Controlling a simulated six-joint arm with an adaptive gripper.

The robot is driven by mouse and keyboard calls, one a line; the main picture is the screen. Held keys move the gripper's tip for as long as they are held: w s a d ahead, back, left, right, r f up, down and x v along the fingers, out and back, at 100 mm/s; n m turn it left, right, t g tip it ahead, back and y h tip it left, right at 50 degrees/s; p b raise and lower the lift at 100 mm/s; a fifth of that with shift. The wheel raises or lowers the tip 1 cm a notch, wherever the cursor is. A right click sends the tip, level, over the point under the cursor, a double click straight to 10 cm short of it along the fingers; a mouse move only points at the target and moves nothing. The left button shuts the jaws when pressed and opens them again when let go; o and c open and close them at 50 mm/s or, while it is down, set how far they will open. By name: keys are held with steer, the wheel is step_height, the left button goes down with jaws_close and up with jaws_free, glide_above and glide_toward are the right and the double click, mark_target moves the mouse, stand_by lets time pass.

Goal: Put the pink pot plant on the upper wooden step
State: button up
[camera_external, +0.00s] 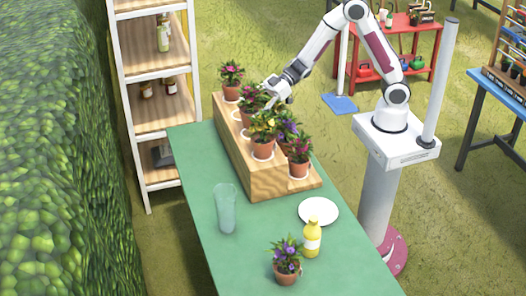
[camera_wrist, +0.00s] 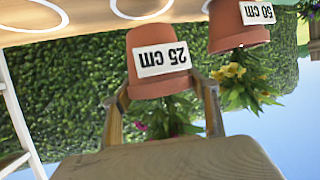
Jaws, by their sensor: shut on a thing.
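The pink pot plant (camera_external: 250,98) is in a terracotta pot at the far part of the wooden step (camera_external: 267,181). In the wrist view, which is upside down, its pot (camera_wrist: 158,80) has a "25 cm" label, with some pink petals below. My gripper (camera_external: 273,97) is shut on this pot, with one finger on each side. The pot is upright at the step; I cannot tell whether it touches the wood. White rings mark the step's upper surface. A yellow-flowered plant (camera_external: 263,130) stands nearer; its "50 cm" pot (camera_wrist: 238,28) shows beside the held one.
Another pink-red plant (camera_external: 231,82) stands at the step's far end. A purple plant (camera_external: 286,128) and a pink plant (camera_external: 300,152) stand along the right side. A glass (camera_external: 226,208), plate (camera_external: 318,211), yellow bottle (camera_external: 312,238) and purple plant (camera_external: 287,262) occupy the green table (camera_external: 225,265).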

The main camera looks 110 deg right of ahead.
mark_target(244, 123)
steer(key=shift+f, duration=1.8)
steer(key=shift+f, duration=0.1)
steer(key=o, duration=1.5)
steer(key=shift+f, duration=0.1)
steer(key=shift+c, duration=0.2)
steer(key=shift+r, duration=0.25)
steer(key=shift+s+d+r, duration=0.1)
steer(key=shift+s+d, duration=0.05)
steer(key=shift+s, duration=0.15)
steer(key=v, duration=1.1)
steer(key=shift+s, duration=0.2)
